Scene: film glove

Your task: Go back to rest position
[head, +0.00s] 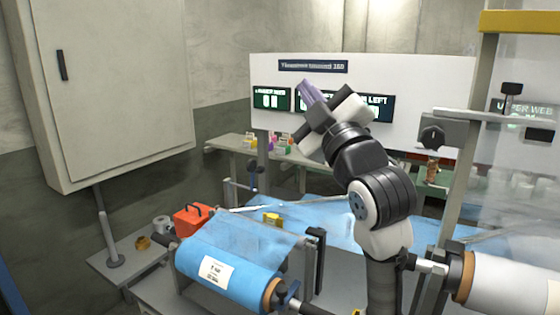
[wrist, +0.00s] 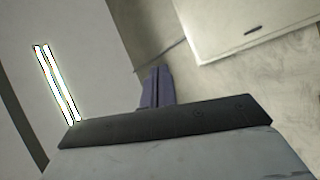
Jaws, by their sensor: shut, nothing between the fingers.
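My gripper (head: 309,92) is raised high in the head view, in front of the white display board. Its purple fingers point up and to the left, and they are shut with nothing between them. In the wrist view the closed fingers (wrist: 155,88) show beyond the dark edge of the gripper body. They touch nothing there. My arm stands upright at the right of the middle in the head view and hides part of the display board and the blue surface behind it.
A blue film roll (head: 225,262) lies front left, a white roll (head: 505,284) front right. A red toolbox (head: 194,217) sits left of the blue film. A wall cabinet (head: 115,85) fills the upper left. A yellow-topped frame (head: 520,21) stands right. Air around my gripper looks clear.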

